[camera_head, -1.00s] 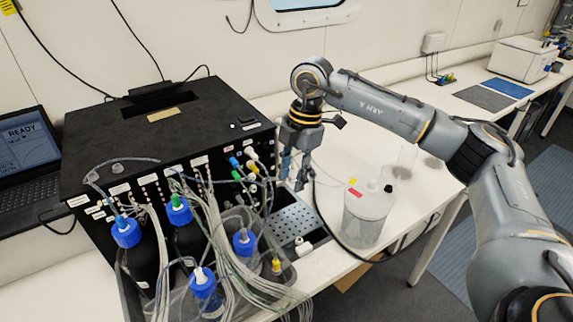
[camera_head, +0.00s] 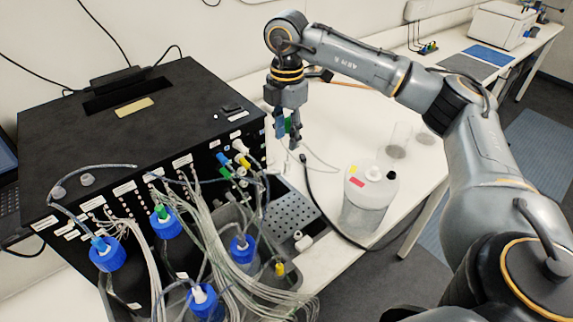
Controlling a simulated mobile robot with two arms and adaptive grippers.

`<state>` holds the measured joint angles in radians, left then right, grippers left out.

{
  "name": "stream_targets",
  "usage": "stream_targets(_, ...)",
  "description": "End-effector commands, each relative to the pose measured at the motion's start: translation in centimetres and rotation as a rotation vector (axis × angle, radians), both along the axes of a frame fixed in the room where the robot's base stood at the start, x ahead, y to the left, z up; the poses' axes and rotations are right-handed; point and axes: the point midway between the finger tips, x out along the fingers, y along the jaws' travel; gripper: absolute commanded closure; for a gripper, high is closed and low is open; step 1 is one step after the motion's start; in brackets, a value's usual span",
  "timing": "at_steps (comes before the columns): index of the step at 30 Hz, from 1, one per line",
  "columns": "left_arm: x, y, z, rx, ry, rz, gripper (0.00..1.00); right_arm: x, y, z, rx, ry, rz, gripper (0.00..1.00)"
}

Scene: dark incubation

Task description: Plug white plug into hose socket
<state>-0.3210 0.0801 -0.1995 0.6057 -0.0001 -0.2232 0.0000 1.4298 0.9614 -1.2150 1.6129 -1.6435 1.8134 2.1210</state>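A white plug (camera_head: 240,146) with a hose shows at the upper right of the black box's front face, beside blue, green and yellow connectors. Another small white fitting (camera_head: 303,241) lies by the perforated metal tray (camera_head: 290,217). I cannot tell which opening is the hose socket. My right gripper (camera_head: 290,143) points down, right of the box's front corner and above the bench. A small green patch shows between its fingers. Whether it grips anything is too small to tell. My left gripper is not in view.
The black box (camera_head: 125,125) stands at the left. Blue-capped bottles (camera_head: 107,254) and bundled clear tubes crowd its front. A black cable (camera_head: 320,207) curves past a clear lidded container (camera_head: 368,200).

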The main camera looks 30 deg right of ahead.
Motion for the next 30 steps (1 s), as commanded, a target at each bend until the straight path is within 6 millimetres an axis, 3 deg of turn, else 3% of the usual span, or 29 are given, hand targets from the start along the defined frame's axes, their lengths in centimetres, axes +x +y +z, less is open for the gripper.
stream_targets(3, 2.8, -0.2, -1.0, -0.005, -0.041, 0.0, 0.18, -0.1, 0.0, -1.5, -0.001, 0.001, 0.0, 0.63)
stream_targets(7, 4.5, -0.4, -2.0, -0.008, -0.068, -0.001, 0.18, -0.1, 0.0, -3.2, 0.0, 0.001, 0.0, 0.63)
stream_targets(18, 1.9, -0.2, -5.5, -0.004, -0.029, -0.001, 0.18, 0.0, 0.0, -8.0, 0.0, -0.001, 0.0, 0.63)
stream_targets(30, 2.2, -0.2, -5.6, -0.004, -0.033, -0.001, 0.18, 0.0, 0.0, -8.3, 0.0, 0.0, 0.0, 0.63)
